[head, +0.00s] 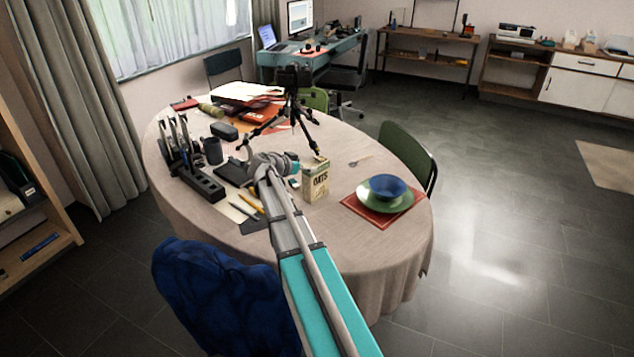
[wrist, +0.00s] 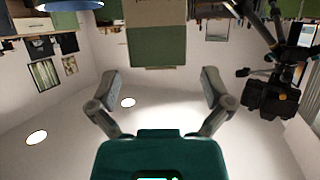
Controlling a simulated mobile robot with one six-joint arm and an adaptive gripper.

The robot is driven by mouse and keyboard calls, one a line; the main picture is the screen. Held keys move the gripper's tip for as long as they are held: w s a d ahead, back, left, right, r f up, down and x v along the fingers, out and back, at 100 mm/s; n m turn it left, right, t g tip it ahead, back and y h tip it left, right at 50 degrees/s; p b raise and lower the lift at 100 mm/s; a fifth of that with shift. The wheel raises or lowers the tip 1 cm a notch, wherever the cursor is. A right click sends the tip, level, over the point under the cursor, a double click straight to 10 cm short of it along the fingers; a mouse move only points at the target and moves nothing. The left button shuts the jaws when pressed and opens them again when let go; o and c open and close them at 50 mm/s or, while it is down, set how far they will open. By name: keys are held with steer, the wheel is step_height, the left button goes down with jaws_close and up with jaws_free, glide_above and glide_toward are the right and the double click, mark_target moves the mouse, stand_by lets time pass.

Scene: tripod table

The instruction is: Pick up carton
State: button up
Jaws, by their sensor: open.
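The carton (head: 316,184) is a beige box marked OATS with a green top. It stands upright on the round table (head: 345,232), left of a green plate with a blue bowl. In the wrist view, which looks upside down, the carton (wrist: 156,46) shows at the top middle, its lower part cut off by the frame. My gripper (wrist: 158,88) is open, with its two fingers apart and nothing between them. The carton lies ahead of the fingertips, not between them. In the head view my arm's end is just left of the carton, and its fingers are hard to make out.
A black tripod (head: 293,105) stands close behind the carton; it also looms at the right of the wrist view (wrist: 272,95). The green plate (head: 372,203) and blue bowl (head: 387,187) sit on a red mat. A black organizer (head: 203,184) and pencils lie left of my arm.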

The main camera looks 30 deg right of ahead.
mark_target(311, 165)
steer(key=b+x, duration=0.1)
steer(key=x, duration=0.3)
steer(key=shift+f+b, duration=0.2)
steer(key=shift+b, duration=0.2)
steer(key=shift+w+d+f, duration=0.1)
steer(key=shift+d+f, duration=0.05)
steer(key=shift+d, duration=0.4)
steer(key=c, duration=1.2)
